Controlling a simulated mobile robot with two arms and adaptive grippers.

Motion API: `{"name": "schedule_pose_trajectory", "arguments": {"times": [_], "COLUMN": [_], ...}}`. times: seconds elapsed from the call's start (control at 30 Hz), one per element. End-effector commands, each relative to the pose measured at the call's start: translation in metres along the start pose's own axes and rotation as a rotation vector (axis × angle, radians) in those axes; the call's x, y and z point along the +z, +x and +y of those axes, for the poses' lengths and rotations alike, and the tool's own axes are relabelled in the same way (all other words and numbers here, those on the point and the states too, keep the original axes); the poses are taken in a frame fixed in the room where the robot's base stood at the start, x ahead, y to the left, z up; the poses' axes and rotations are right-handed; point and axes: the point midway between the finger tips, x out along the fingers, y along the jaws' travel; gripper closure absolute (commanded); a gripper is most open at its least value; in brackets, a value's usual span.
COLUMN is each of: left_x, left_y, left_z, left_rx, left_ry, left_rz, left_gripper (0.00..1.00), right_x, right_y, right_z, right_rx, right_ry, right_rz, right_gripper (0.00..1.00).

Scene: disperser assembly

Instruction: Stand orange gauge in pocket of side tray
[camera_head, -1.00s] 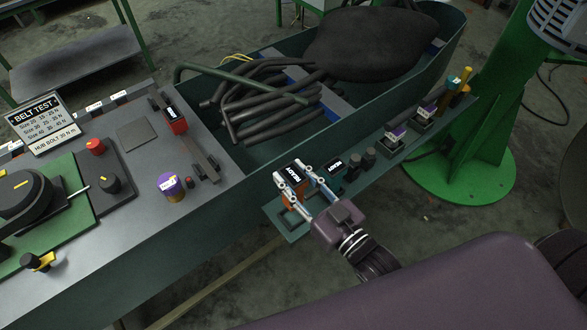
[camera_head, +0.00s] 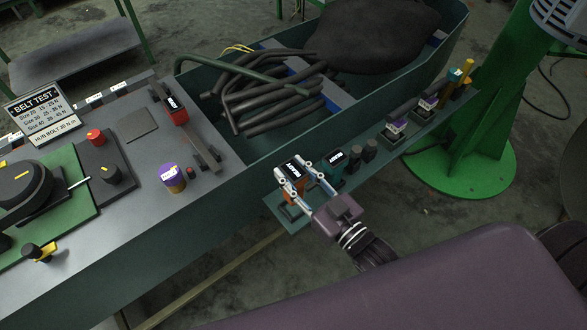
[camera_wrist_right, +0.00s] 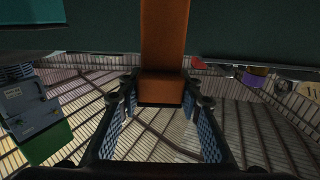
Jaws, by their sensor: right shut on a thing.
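The orange gauge (camera_head: 294,190) with a dark labelled top is upright over the near left end of the green side tray (camera_head: 284,225). My right gripper (camera_head: 297,173) is shut on it, one finger on each side. A rectangular pocket rim shows just below the gauge; I cannot tell whether the gauge's foot is inside it. In the right wrist view, the orange gauge (camera_wrist_right: 164,45) stands between my right gripper's blue-padded fingers (camera_wrist_right: 162,112), and its far end is cut off by the frame. My left gripper is not in view.
A teal gauge (camera_head: 331,168) stands close beside the orange one. The large green trough (camera_head: 262,155) with black hoses lies behind. A purple-topped jar (camera_head: 172,178) stands on the bench.

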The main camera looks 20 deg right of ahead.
Motion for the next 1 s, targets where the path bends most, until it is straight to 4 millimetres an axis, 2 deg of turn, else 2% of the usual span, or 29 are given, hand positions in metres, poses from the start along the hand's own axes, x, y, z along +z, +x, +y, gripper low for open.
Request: {"name": "schedule_pose_trajectory", "arguments": {"times": [1.0], "left_x": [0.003], "left_y": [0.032], "left_z": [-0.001], "left_rx": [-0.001], "left_ry": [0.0], "left_rz": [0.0], "left_gripper": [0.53], "right_x": [0.055], "right_y": [0.001], "right_z": [0.0], "right_rx": [0.0], "right_ry": [0.001], "right_rz": [0.008], "right_gripper": [1.0]}}
